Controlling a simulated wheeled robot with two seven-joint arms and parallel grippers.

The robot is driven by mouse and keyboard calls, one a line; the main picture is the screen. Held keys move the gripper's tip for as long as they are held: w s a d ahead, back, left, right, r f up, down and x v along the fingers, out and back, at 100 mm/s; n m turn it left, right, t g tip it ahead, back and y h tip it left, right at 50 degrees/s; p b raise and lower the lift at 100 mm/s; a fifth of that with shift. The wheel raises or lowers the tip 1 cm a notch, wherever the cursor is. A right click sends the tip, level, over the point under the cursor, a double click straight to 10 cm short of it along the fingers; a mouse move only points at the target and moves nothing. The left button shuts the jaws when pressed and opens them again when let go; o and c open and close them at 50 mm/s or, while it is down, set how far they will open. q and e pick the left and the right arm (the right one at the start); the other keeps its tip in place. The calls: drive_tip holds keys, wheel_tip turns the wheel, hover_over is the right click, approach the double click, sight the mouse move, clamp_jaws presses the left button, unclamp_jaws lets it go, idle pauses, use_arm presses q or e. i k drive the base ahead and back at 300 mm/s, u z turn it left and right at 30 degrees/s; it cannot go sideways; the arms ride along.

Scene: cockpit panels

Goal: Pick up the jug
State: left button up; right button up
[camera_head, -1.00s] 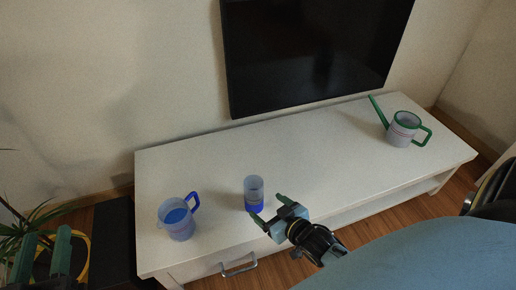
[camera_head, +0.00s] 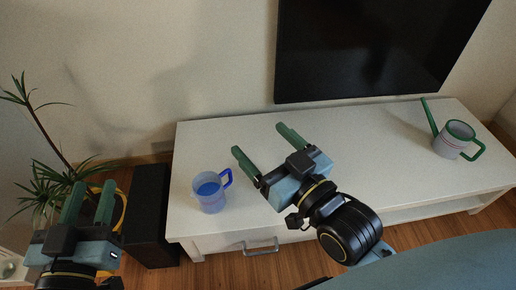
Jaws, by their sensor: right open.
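The jug (camera_head: 209,193) is a translucent pale-blue vessel with a bright blue handle and blue contents. It stands upright on the left part of the white cabinet top, handle to the right. My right gripper (camera_head: 259,140) is open and empty, with green fingers pointing up-left. In the picture it lies right of and above the jug, apart from the handle. My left gripper (camera_head: 89,202) is at the lower left, its two green fingers apart with nothing between them, left of the cabinet and away from the jug.
The white cabinet (camera_head: 375,155) has a clear middle. A watering can (camera_head: 452,140) with green spout and handle stands at its right end. A dark screen (camera_head: 375,50) hangs behind. A black box (camera_head: 150,215) and a plant (camera_head: 50,180) are at left.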

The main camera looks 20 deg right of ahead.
sight(208, 189)
drive_tip(key=z, duration=0.85)
drive_tip(key=k, duration=1.45)
drive_tip(key=z, duration=0.1)
